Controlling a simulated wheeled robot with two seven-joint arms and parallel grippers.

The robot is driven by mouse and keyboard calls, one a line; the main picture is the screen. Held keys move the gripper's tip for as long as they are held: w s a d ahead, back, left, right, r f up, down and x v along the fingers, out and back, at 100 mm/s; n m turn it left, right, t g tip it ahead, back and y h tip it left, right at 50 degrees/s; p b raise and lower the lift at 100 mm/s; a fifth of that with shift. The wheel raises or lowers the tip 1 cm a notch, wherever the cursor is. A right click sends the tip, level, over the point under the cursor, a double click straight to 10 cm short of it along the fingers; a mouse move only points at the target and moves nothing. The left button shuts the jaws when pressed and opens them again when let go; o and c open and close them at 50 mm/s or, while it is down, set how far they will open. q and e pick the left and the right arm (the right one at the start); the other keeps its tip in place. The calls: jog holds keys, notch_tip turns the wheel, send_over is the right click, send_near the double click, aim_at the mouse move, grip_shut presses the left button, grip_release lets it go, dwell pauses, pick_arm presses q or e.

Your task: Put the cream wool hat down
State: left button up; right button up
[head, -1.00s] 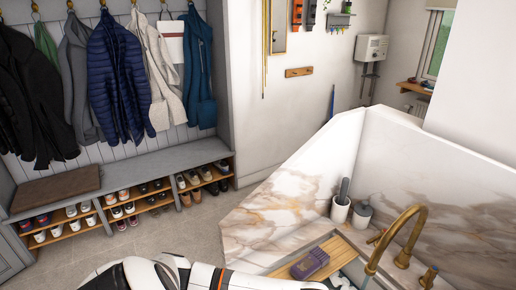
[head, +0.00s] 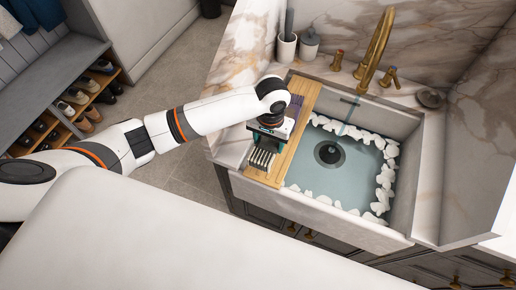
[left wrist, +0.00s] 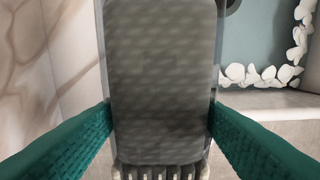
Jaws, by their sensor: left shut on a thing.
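My left gripper (head: 268,134) reaches over the near end of the wooden board beside the sink, pointing down. It is shut on the cream wool hat (head: 262,158), whose ribbed edge shows beyond the jaws. In the left wrist view the hat (left wrist: 160,85) looks grey in shadow, with knit-like texture and ribs at the bottom, between the two green fingers. The hat is over the wooden board (head: 303,104); I cannot tell if it touches it. My right gripper is not in view.
A brass tap (head: 376,48), a white cup (head: 287,46) and a grey jar (head: 309,46) stand behind. The shoe bench (head: 50,70) is at the left.

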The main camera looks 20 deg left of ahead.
aim_at(269, 141)
pick_arm(q)
notch_tip(269, 141, down, 7)
jog(key=shift+f, duration=0.45)
jog(key=o, duration=1)
jog(key=shift+c, duration=0.2)
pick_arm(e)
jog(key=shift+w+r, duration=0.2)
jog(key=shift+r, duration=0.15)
pick_arm(q)
notch_tip(269, 141, up, 12)
jog(key=shift+r+b, duration=0.15)
jog(key=shift+b, duration=0.2)
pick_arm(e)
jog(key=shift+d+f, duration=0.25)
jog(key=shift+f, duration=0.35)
pick_arm(q)
jog(key=shift+d, duration=0.1)
